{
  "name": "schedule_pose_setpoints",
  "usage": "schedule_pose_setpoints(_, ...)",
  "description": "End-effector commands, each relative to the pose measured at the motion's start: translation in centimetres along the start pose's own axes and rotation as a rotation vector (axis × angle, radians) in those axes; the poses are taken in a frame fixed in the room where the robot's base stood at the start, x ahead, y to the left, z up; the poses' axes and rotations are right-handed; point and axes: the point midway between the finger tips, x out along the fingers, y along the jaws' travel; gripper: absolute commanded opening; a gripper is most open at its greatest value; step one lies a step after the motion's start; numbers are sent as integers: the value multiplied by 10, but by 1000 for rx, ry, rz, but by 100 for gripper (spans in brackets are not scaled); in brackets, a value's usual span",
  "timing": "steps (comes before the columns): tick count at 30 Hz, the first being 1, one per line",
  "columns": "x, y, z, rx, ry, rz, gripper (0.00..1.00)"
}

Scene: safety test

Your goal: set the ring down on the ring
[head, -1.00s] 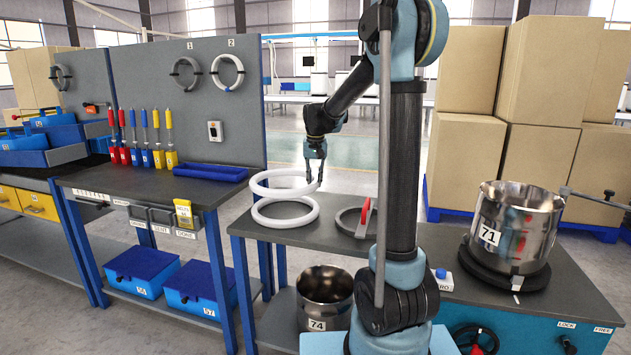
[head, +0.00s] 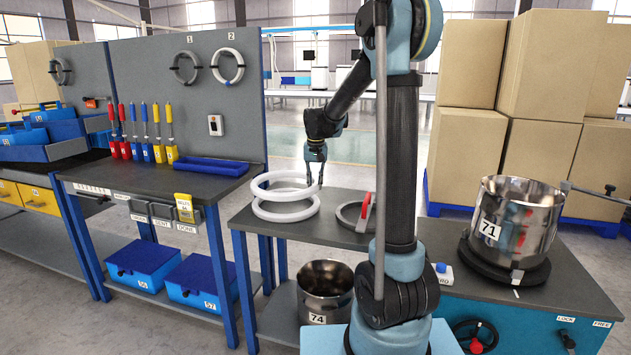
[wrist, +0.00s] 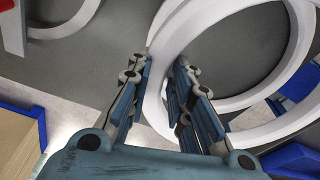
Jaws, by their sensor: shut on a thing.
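My gripper (head: 321,183) is shut on the right side of a white ring, the upper one (head: 255,187). The held ring is roughly level, just above a second white ring (head: 287,219) that lies flat on a grey table. In the head view the two overlap, with a small gap seeming to show between them. In the wrist view the held ring (wrist: 155,95) passes between the fingers (wrist: 160,75). The lower ring (wrist: 285,128) shows behind it, partly hidden, and looks offset from this angle.
A dark ring with a red part (head: 363,212) lies right of the white rings on the grey table (head: 240,220). A steel pot marked 74 (head: 325,285) stands on the shelf below. Another pot marked 71 (head: 515,220) stands on the bench at right. Pegboard rings (head: 228,66) hang at left.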

Motion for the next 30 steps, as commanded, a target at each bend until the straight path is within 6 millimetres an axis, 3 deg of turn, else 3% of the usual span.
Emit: schedule_pose_setpoints(30,40,2,5,1,0,0,0)
